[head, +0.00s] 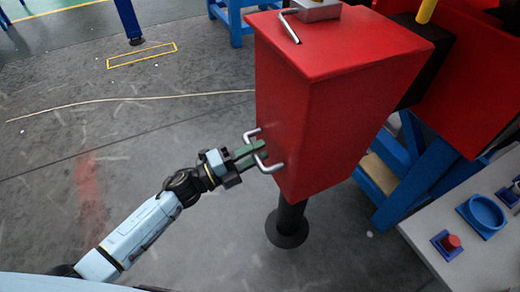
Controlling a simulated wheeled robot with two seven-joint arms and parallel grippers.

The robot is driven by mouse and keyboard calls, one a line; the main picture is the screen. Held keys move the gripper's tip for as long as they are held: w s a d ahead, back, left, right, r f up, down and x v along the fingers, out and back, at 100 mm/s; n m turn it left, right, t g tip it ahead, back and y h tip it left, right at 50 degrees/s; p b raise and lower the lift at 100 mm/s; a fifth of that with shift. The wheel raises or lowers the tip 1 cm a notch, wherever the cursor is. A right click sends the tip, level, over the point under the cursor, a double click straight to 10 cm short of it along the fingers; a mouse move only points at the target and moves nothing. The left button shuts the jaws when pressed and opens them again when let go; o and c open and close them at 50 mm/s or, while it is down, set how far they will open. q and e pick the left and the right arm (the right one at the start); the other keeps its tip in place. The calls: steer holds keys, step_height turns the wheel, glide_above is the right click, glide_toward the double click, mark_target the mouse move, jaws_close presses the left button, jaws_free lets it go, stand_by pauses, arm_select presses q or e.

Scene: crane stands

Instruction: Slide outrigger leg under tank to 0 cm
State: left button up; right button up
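A tall red box-shaped leg (335,120) stands in the middle, with a black post and a round black foot (288,228) under it. A silver U-shaped handle (267,167) sticks out of its left face. My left gripper (252,151) reaches in from the lower left. Its dark green fingers are close together and lie across the middle of the handle bar, hiding that part. A second silver handle (289,25) is on the top. No tank or distance scale can be made out for certain. My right gripper is not in view.
Another red body (465,75) and a blue frame (421,180) stand at the right. A grey panel (425,232) at the lower right carries a red button (451,242) and a blue ring (483,214).

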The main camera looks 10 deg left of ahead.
arm_select(q)
steer(key=v, duration=1.2)
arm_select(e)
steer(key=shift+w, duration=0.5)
arm_select(q)
steer(key=shift+o, duration=0.4)
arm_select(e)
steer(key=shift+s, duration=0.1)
